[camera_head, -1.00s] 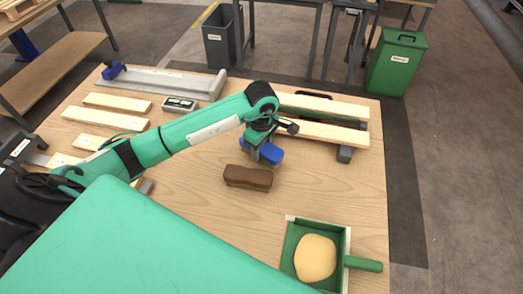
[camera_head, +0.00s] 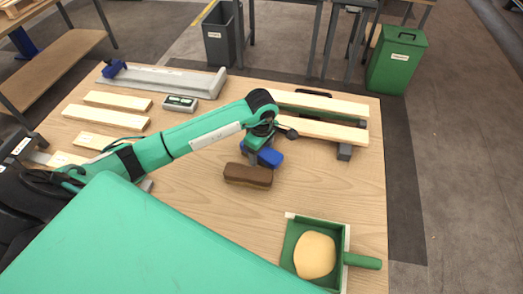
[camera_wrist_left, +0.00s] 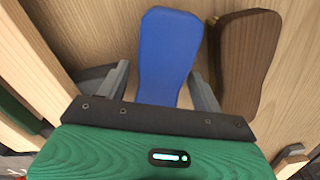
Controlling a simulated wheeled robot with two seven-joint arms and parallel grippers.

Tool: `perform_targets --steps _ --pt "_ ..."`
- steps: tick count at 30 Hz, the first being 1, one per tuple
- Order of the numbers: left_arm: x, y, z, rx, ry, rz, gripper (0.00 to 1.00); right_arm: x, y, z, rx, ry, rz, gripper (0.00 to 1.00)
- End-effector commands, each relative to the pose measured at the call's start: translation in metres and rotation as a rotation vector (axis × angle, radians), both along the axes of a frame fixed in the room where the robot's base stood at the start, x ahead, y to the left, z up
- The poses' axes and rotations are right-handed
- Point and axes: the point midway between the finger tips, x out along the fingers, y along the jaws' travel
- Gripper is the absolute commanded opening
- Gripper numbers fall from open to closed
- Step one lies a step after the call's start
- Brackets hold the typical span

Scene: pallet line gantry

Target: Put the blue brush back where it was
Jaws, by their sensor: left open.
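The blue brush (camera_head: 268,154) lies on the wooden table just behind a brown brush-like block (camera_head: 248,175). My left gripper (camera_head: 258,146) is directly above the blue brush, reaching down to it. In the left wrist view the blue brush (camera_wrist_left: 168,52) lies between the two open fingers (camera_wrist_left: 158,84), with a finger on each side. The brown block (camera_wrist_left: 247,60) is right beside it, close to the right finger. The underside of the blue brush is hidden. My right gripper does not show.
Wooden slats on supports (camera_head: 320,131) stand just behind the blue brush. A green dustpan (camera_head: 342,235) holding a tan lump (camera_head: 314,255) is at the front right. Slats (camera_head: 104,118) and a small display device (camera_head: 180,103) lie to the left.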

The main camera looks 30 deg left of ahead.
Motion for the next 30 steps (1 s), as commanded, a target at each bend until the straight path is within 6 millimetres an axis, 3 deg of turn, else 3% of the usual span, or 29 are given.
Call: perform_targets --steps 2,5,18,24,30 --pt "0.0 0.0 0.005 0.0 0.0 0.0 0.67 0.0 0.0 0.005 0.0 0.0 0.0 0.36" --pt "0.002 0.001 0.016 0.001 -0.006 -0.001 0.67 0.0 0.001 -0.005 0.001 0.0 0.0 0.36" --pt "0.001 0.001 0.1 0.001 -0.004 -0.001 0.67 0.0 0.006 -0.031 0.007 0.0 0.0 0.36" --pt "0.0 0.0 0.118 0.0 -0.001 0.0 0.67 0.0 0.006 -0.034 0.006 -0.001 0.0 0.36" --pt "0.0 0.0 0.123 0.0 0.001 0.0 0.67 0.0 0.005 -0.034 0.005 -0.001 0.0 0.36"
